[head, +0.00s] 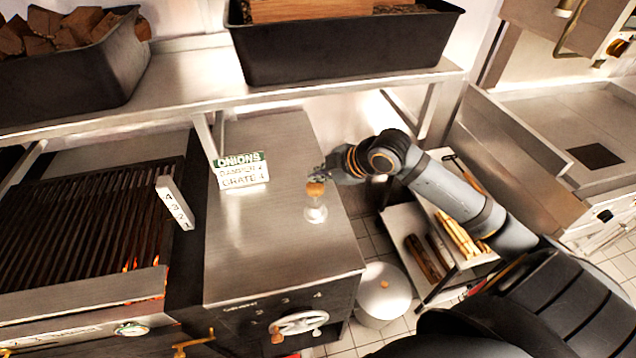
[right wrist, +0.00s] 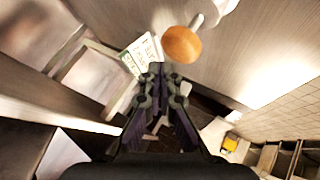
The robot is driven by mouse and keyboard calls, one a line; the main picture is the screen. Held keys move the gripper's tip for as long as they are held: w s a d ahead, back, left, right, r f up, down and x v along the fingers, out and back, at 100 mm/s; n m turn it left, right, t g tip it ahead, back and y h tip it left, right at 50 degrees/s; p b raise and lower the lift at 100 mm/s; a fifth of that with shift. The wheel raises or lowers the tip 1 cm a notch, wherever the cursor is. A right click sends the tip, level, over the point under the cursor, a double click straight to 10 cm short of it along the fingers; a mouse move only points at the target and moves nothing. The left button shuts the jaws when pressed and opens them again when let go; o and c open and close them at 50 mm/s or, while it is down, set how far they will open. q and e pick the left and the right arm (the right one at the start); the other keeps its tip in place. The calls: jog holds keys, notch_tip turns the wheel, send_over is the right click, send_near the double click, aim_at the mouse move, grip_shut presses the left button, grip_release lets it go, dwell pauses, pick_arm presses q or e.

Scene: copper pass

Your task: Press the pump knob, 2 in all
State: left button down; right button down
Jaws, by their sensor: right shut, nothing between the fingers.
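My right gripper (head: 322,174) is shut and empty, close beside and behind the knob in the head view. In the right wrist view the knob (right wrist: 182,45) shows just beyond and to the right of the shut fingertips (right wrist: 160,76). A gap seems to separate them, but I cannot tell how large it is. My left gripper is not in view.
A grill (head: 85,225) with flames is further left. A shelf (head: 185,82) with dark bins (head: 340,48) runs above the back. A handwheel (head: 300,322) is on the counter's front.

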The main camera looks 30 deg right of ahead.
jog(key=shift+r+p, duration=2.3)
jog(key=shift+r, duration=0.25)
jog(key=shift+f, duration=0.1)
notch_tip(320, 180, up, 4)
jog(key=r+p, duration=0.1)
jog(key=p, duration=0.4)
send_over(318, 186)
jog(key=f+b, duration=0.2)
jog(key=f, duration=0.1)
jog(key=f+b, duration=0.6)
jog(key=shift+s+d+f, duration=0.1)
jog(key=shift+s+f, duration=0.15)
jog(key=shift+f, duration=0.15)
dwell(0.7)
jog(key=shift+w+a+f+b, duration=0.2)
jog(key=shift+f+b, duration=0.3)
jog(key=shift+b, duration=0.5)
